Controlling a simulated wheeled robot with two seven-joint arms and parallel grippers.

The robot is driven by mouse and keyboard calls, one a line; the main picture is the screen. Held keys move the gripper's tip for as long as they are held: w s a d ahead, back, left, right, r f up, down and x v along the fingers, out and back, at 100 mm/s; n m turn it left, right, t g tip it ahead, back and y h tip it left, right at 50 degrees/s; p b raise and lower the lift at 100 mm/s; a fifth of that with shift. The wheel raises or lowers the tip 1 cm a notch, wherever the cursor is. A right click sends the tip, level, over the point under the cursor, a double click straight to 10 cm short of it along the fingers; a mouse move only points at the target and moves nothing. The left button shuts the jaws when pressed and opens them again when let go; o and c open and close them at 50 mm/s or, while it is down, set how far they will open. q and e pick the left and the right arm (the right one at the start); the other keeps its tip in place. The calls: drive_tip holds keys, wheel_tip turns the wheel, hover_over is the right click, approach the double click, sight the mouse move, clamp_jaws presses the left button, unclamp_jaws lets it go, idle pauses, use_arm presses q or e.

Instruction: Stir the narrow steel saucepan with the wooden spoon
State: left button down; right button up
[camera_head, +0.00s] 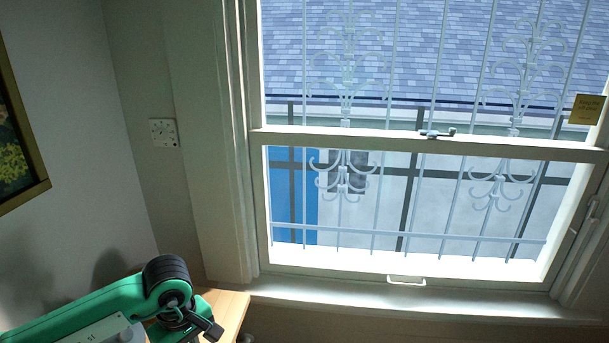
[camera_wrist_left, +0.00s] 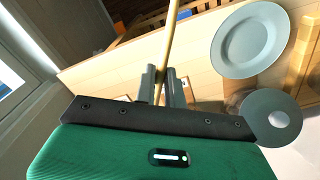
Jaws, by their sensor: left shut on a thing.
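In the left wrist view my left gripper (camera_wrist_left: 160,84) is shut on the thin, pale wooden handle of the wooden spoon (camera_wrist_left: 169,38). The handle runs from between the fingers up past the top edge of the picture, so the far end of the spoon is out of sight. In the head view only my green left arm shows at the lower left, by a wooden surface; the fingers cannot be made out there. I cannot identify the narrow steel saucepan in either view. My right gripper is not in view.
A wooden tabletop (camera_head: 226,304) shows at the bottom of the head view, below a barred window (camera_head: 420,200). In the left wrist view a pale plate (camera_wrist_left: 251,40) and a grey round dish or lid (camera_wrist_left: 270,117) lie right of the gripper.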

use_arm(q)
drive_tip(key=s+m, duration=0.1)
drive_tip(key=m, duration=0.2)
drive_tip(key=s+d+f+m, duration=0.1)
drive_tip(key=m, duration=0.2)
drive_tip(key=s+m, duration=0.2)
drive_tip(key=m, duration=0.2)
drive_tip(key=shift+d+f+b, duration=0.2)
drive_tip(key=shift+f+b, duration=0.1)
drive_tip(key=shift+f, duration=0.05)
